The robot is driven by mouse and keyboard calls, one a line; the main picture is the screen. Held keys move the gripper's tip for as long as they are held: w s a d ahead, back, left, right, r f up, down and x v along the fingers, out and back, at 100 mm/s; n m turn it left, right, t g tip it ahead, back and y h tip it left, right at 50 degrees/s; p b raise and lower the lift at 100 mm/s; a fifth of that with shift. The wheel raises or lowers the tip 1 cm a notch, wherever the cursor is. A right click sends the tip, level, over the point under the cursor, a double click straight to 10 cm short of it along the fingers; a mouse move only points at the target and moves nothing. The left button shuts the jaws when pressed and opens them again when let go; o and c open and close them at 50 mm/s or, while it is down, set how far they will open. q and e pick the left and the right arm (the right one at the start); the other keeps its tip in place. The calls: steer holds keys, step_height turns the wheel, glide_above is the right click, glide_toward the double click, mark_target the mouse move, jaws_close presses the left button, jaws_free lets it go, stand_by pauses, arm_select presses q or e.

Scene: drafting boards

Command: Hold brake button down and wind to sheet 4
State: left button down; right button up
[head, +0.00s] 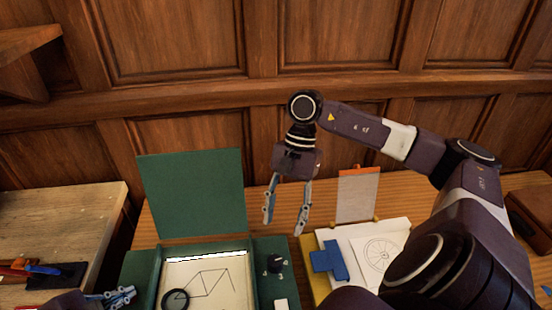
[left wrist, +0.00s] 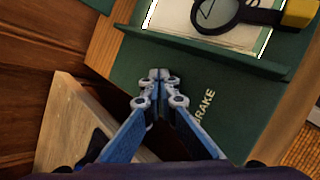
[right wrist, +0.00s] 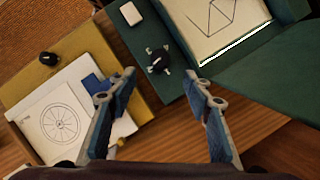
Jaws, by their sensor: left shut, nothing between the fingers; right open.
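The green drafting board (head: 257,257) lies open, with a bicycle-frame drawing (head: 212,282) in its window. A dark knob (head: 274,264) with pale marks around it sits on its right side; it also shows in the right wrist view (right wrist: 158,62). BRAKE lettering (left wrist: 204,107) is on the board's left side; I see no button there, and my fingers may hide it. My left gripper (left wrist: 158,76) is shut and empty over that side, beside the lettering; contact cannot be told. My right gripper (head: 285,225) is open and empty, pointing down above and behind the knob.
The green lid (head: 192,190) stands up at the back. A black magnifier (head: 176,299) lies over the drawing. A yellow board (right wrist: 77,50) with a wheel drawing and a blue piece (head: 329,260) is to the right. A white block (right wrist: 129,14) sits near the knob.

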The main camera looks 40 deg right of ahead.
mark_target(275, 260)
steer(key=x, duration=1.1)
steer(key=shift+r, duration=0.1)
steer(key=c, duration=1.1)
steer(key=shift+c, duration=0.2)
